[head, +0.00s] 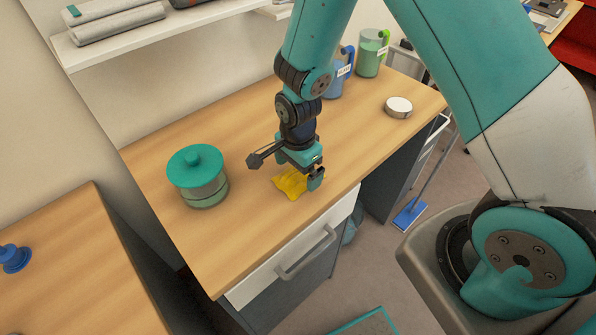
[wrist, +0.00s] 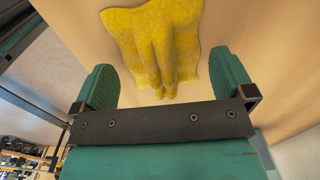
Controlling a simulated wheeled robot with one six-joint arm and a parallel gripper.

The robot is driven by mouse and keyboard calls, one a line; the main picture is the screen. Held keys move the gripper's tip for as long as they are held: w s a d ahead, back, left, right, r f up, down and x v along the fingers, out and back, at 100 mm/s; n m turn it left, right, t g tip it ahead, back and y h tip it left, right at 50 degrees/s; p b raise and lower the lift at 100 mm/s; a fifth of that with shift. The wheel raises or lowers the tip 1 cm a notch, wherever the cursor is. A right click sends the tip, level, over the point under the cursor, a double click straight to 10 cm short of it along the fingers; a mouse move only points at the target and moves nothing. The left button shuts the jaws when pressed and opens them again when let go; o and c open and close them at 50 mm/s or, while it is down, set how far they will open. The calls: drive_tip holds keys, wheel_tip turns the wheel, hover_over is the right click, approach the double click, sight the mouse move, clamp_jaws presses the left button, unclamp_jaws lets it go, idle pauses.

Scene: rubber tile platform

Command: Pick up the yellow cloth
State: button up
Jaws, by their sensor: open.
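The yellow cloth (head: 289,183) lies crumpled on the wooden desk (head: 240,237), near its front edge. In the wrist view the cloth (wrist: 152,42) shows a raised fold running toward my gripper, with its end between the two fingers. My gripper (head: 313,180) is open just above the cloth, at its right side in the head view. In the wrist view its green fingers (wrist: 165,82) stand wide apart, one on each side of the fold. I cannot tell whether the fingers touch the desk. Part of the cloth is hidden behind my gripper in the head view.
A glass jar with a teal lid (head: 198,176) stands left of the cloth. A blue mug (head: 340,75), a green mug (head: 371,53) and a round white-topped tin (head: 398,107) stand toward the back right. A shelf (head: 140,35) is above the desk. The desk's front left is clear.

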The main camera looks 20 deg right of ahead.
drive_tip(key=shift+f, duration=0.55)
drive_tip(key=c, duration=0.7)
drive_tip(key=shift+r, duration=0.1)
drive_tip(key=shift+c, duration=0.2)
